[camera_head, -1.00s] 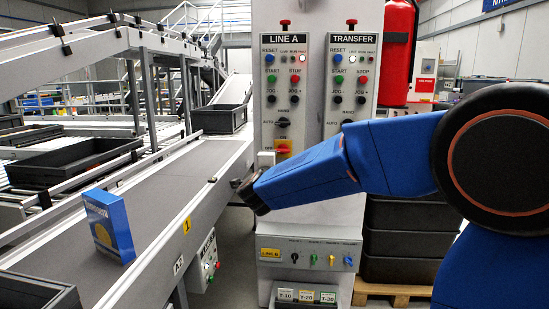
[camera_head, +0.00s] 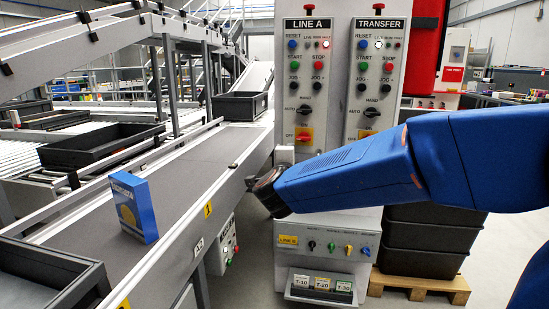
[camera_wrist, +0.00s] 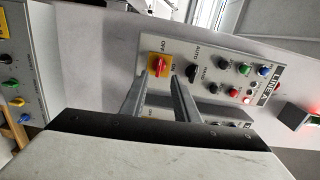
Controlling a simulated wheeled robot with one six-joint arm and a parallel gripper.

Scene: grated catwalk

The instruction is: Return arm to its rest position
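My blue arm (camera_head: 345,178) reaches in from the right in the head view, in front of the lower part of the grey control cabinet (camera_head: 330,228). Its dark wrist end (camera_head: 268,192) is beside the conveyor's edge; the fingers are not clearly seen there. In the wrist view my gripper (camera_wrist: 160,82) has two grey fingers apart with nothing held between them. Beyond the fingertips is the red rotary switch (camera_wrist: 158,66) on its yellow plate, on the LINE A panel. This switch also shows in the head view (camera_head: 304,135), above my arm.
A blue box (camera_head: 134,207) stands upright on the conveyor belt (camera_head: 190,172). Black trays (camera_head: 240,106) sit on the belt's far end, on the rollers at left and at the near left corner. Black crates (camera_head: 425,240) on a pallet (camera_head: 420,286) stand behind my arm at right.

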